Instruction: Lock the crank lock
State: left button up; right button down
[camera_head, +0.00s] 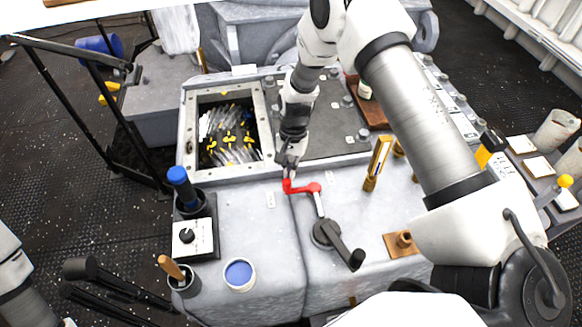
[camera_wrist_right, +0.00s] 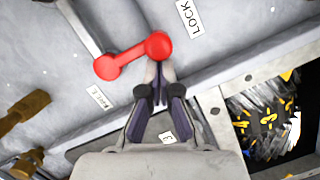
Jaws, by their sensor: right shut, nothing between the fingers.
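The crank lock has a red handle (camera_head: 302,188) on a grey rod (camera_head: 319,206) that runs to a dark round hub (camera_head: 325,233) on the grey deck block. In the right wrist view the red handle (camera_wrist_right: 133,57) lies just ahead of the fingers, its round end nearest them. A LOCK label (camera_wrist_right: 195,17) and a second small label (camera_wrist_right: 100,97) sit on either side of the handle. My right gripper (camera_head: 290,172) is shut and empty, pointing down at the handle's left end; its tips (camera_wrist_right: 160,78) are beside or touching it, I cannot tell which. My left gripper is out of view.
An open hatch (camera_head: 185,130) with dark contents lies behind left. A black lever (camera_head: 345,247) extends from the hub. A brass handle (camera_head: 377,163) stands to the right. A blue-topped holder (camera_head: 178,176), dial box (camera_head: 195,238) and blue-filled cup (camera_head: 239,274) stand at left.

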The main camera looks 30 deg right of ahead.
jog(key=shift+s+a, duration=0.1)
dwell(0.5)
jog(key=v, duration=1.2)
jog(key=shift+a, duration=0.1)
